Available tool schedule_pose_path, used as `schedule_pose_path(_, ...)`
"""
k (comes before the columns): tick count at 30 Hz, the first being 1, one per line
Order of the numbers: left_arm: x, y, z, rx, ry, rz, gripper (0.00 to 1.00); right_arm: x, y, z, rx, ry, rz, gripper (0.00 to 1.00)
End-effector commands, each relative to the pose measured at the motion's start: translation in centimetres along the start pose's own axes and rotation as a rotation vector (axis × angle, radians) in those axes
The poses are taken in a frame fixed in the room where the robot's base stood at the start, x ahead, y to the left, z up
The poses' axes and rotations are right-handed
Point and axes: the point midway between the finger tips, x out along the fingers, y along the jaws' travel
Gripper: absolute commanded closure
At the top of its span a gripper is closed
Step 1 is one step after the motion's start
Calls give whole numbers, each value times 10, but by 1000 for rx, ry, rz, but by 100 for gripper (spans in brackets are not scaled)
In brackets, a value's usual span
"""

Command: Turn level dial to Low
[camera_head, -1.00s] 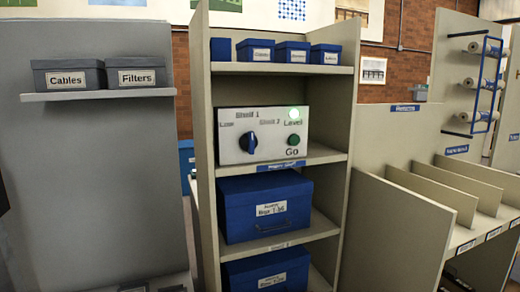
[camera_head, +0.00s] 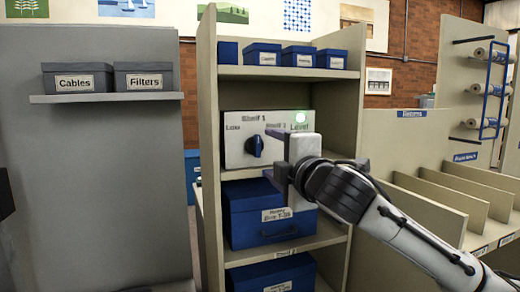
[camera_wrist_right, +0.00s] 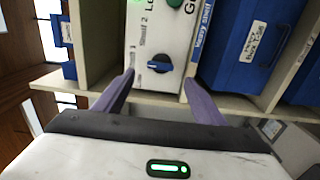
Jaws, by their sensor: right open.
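The level dial is a blue knob (camera_head: 255,146) on a white control panel (camera_head: 234,126) on the middle shelf of the tall unit. The panel reads Low at left, Shelf 1 at top and Level at right; which label the knob points to is unclear. My right gripper (camera_head: 269,156) is in front of the panel, its fingers pointing at it. In the right wrist view the open fingers (camera_wrist_right: 157,79) appear on either side of the knob (camera_wrist_right: 160,64), with nothing between the tips. The arm hides the Go button in the head view. My left gripper is not in view.
A green light (camera_head: 301,119) glows on the panel. A blue labelled box (camera_head: 245,212) sits on the shelf below, close under my gripper. Small blue boxes (camera_head: 299,57) stand on the shelf above. The unit's side walls (camera_head: 208,130) flank the panel.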

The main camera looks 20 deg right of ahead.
Motion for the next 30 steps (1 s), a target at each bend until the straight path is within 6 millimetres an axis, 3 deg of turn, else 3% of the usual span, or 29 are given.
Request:
schedule_pose_path(9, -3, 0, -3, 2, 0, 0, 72, 57, 1, -1, 2, 0, -1, 36)
schedule_pose_path(15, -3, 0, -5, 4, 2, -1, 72, 80, 0, -1, 2, 1, -1, 36)
schedule_pose_path(27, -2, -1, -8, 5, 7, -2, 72, 88, -1, -1, 2, 3, 0, 36)
schedule_pose_path(30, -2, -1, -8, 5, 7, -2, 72, 88, -1, -1, 2, 3, 0, 49)
